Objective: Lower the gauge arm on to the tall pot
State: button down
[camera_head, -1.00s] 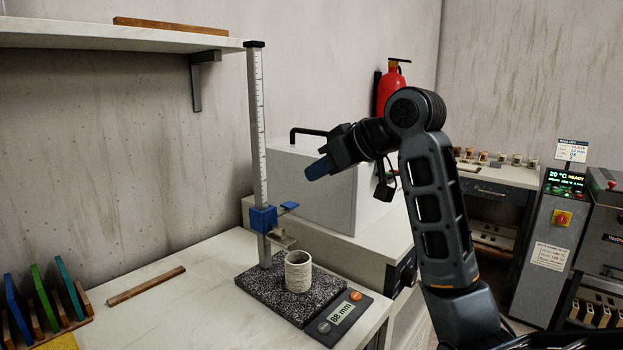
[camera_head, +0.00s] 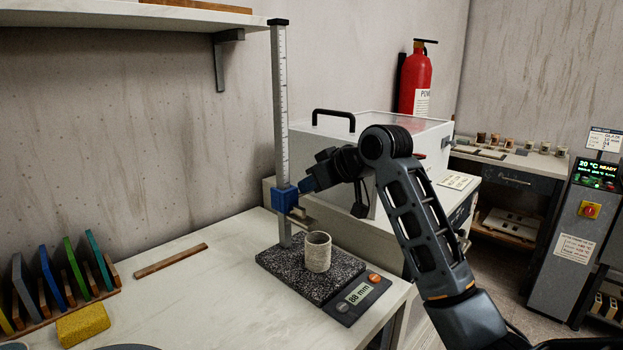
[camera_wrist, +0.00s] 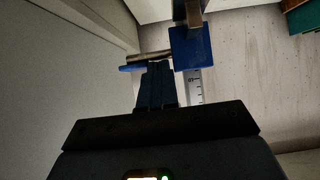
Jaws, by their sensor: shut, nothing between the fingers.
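The gauge's blue slider (camera_head: 284,199) sits on its upright scaled column (camera_head: 280,110), above the speckled base (camera_head: 275,258). A pale, rough pot (camera_head: 318,252) stands upright on that base. The gauge arm is largely hidden behind my gripper in the head view; the pot's rim appears clear below it. In the wrist view my fingertips (camera_wrist: 157,66) are close to a blue tab (camera_wrist: 130,68) beside the slider (camera_wrist: 191,48). I cannot tell whether they touch it.
The base's readout (camera_head: 358,294) shows 88 mm. A wooden strip (camera_head: 170,261), a yellow block (camera_head: 82,324) and upright coloured tiles (camera_head: 75,270) lie left on the bench. A shelf (camera_head: 130,18) overhangs the back left. A white lidded box (camera_head: 410,140) stands behind my arm.

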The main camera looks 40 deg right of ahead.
notch_tip(320, 180, down, 2)
jog(key=shift+f, duration=0.2)
dwell(0.4)
